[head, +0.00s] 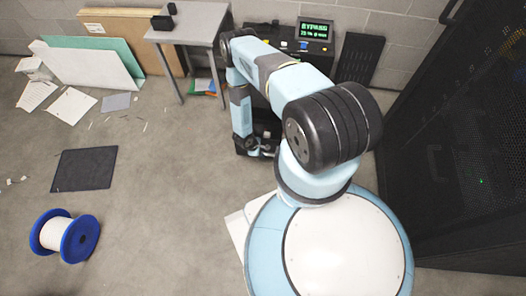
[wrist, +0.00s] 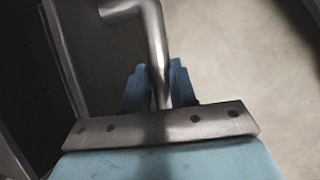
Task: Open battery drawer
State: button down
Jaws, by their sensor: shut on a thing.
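In the wrist view, the two blue fingers of my gripper (wrist: 158,88) are shut around a bent, grey metal bar handle (wrist: 153,32). The handle runs up from between the fingers and bends left at the top. In the head view, my arm reaches down to the front of a dark cabinet (head: 316,32) with a lit green display reading "BYPASS". My gripper (head: 264,151) is low at the cabinet's foot, by a dark box-like part (head: 242,144), perhaps the battery drawer. My arm hides most of the cabinet front, and I cannot tell how far the drawer stands out.
A tall black rack (head: 455,150) stands on the right. A grey table (head: 190,22) stands left of the cabinet. Leaning boards (head: 95,65), papers (head: 72,105), a dark mat (head: 84,169) and a blue-rimmed spool (head: 80,240) are on the left. The middle floor is clear.

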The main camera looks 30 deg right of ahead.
jog(key=c, duration=0.9)
grip_release()
jog(key=s+v, duration=0.1)
jog(key=v, duration=1.2)
jog(key=shift+w+r, duration=0.3)
jog(key=shift+w, duration=0.2)
jog(key=shift+a, duration=0.1)
